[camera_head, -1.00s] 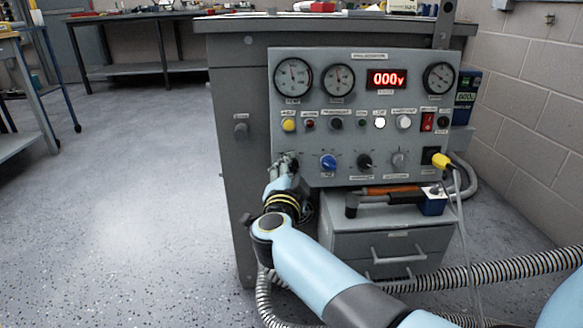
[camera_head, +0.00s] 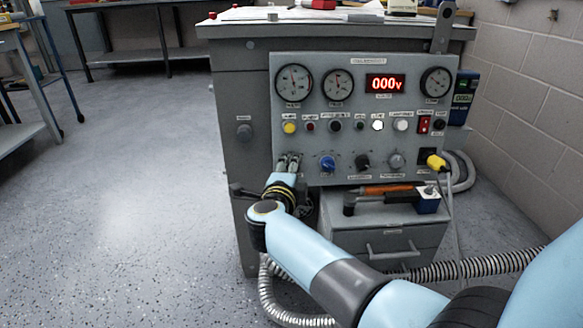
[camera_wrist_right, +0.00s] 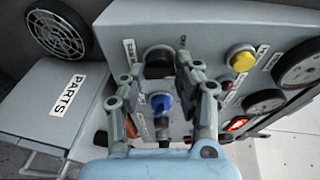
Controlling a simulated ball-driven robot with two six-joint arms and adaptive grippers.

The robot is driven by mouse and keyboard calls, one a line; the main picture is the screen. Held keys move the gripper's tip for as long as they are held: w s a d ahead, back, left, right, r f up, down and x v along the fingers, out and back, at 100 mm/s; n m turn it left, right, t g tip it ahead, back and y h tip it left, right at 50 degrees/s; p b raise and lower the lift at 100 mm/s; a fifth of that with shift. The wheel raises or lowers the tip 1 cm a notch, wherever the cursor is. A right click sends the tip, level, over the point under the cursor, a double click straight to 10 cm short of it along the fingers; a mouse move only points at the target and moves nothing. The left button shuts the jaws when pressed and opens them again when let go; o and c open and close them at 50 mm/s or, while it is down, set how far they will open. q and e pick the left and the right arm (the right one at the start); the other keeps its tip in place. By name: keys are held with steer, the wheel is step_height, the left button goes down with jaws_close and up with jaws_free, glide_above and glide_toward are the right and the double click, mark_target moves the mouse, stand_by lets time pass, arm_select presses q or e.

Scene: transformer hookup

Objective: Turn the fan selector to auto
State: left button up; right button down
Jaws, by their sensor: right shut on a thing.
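The grey control panel (camera_head: 309,126) has a row of selector knobs along its lower part. My right gripper (camera_head: 288,162) is at the leftmost position of that row and hides the knob there. In the right wrist view, a dark selector knob (camera_wrist_right: 159,60) sits between the fingertips of my right gripper (camera_wrist_right: 160,68), which is shut on it. The small label beside it is too blurred to read, and its pointer direction is not clear. A blue knob (camera_head: 328,162) is just to the right; it also shows in the wrist view (camera_wrist_right: 161,102). My left gripper is out of view.
A row of buttons and lamps, with a yellow button (camera_head: 289,127) at left, lies above the knobs. Gauges and a red display (camera_head: 385,82) reading 000V are higher. Below stands a drawer box (camera_head: 385,236) with tools on top. A corrugated hose (camera_head: 480,264) runs along the floor.

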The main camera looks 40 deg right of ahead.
steer(key=shift+f, duration=0.1)
stand_by(0.4)
steer(key=c, duration=1)
jaws_free()
steer(key=shift+o, duration=0.2)
step_height(320, 180, up, 10)
steer(key=shift+r, duration=0.1)
